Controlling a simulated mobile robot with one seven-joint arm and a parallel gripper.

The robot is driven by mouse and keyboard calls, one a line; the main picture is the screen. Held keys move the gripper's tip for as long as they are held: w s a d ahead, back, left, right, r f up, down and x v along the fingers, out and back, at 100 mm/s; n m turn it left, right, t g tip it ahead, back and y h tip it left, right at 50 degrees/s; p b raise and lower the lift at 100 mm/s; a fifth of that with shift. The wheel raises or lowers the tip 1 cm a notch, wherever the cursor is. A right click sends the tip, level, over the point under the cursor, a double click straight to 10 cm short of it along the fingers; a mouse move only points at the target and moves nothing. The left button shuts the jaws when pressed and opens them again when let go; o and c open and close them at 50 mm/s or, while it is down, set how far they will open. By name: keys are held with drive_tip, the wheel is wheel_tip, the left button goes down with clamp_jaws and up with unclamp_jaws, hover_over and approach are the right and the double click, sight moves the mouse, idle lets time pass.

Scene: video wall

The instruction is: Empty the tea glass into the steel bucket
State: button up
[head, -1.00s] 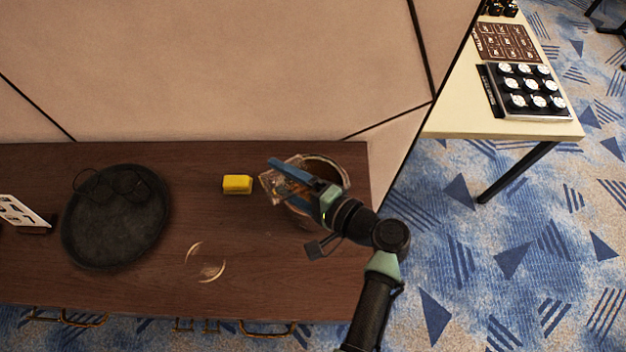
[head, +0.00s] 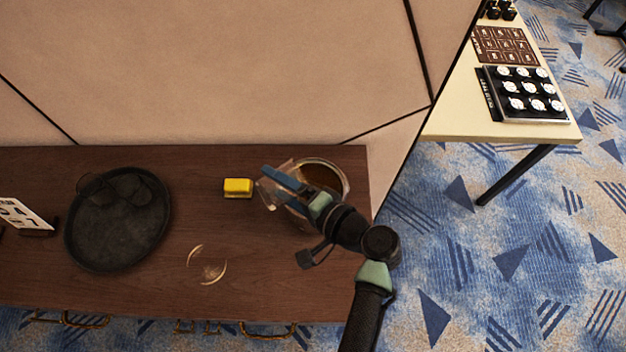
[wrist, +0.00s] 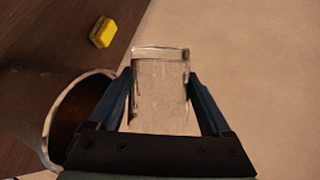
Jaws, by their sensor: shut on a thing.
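My gripper (head: 276,186) is shut on the clear tea glass (head: 270,196), which is tilted at the left side of the steel bucket's mouth. In the wrist view the glass (wrist: 160,95) sits between the two blue fingers (wrist: 160,78) and looks clear; I cannot tell whether any tea is left in it. The steel bucket (head: 346,178) stands at the right end of the dark table, its mouth partly hidden by my gripper. Its inside looks brown. In the wrist view the bucket's rim (wrist: 56,112) shows at lower left.
A yellow block (head: 238,187) lies left of the glass. A round black tray (head: 110,235) with dark glasses-like shapes is further left. A thin curved clear thing (head: 212,272) lies near the front. A beige wall (head: 220,70) rises behind the table.

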drive_tip(key=shift+r, duration=0.15)
drive_tip(key=shift+s+a+f+n+h, duration=0.4)
drive_tip(key=shift+a+n+h, duration=0.1)
drive_tip(key=shift+a, duration=0.15)
drive_tip(key=shift+a+r+n, duration=0.2)
drive_tip(key=shift+r+n, duration=0.1)
drive_tip(key=shift+s+a+f+n+t+h, duration=0.1)
drive_tip(key=shift+s+f+n+t+h, duration=0.15)
drive_tip(key=shift+n+h, duration=0.3)
drive_tip(key=shift+f+n+t+h+b, duration=0.25)
drive_tip(key=shift+f+n+h+b, duration=0.15)
drive_tip(key=shift+b, duration=0.2)
drive_tip(key=shift+w+r+n+h+p, duration=0.1)
drive_tip(key=shift+r+n+h+p, duration=0.15)
drive_tip(key=shift+r+n+p, duration=0.3)
drive_tip(key=shift+a+f+n+t+h+b, duration=0.1)
drive_tip(key=shift+f+n+t+h+b, duration=0.2)
drive_tip(key=shift+f+h+b, duration=0.4)
drive_tip(key=s+a+f+n+t+h+b, duration=0.2)
drive_tip(key=a+f+n+h+b, duration=0.1)
drive_tip(key=f+b, duration=0.3)
wheel_tip(320, 180, down, 3)
drive_tip(key=shift+a+r+n+t, duration=0.1)
drive_tip(key=shift+a+n+t, duration=0.2)
drive_tip(key=shift+n, duration=0.6)
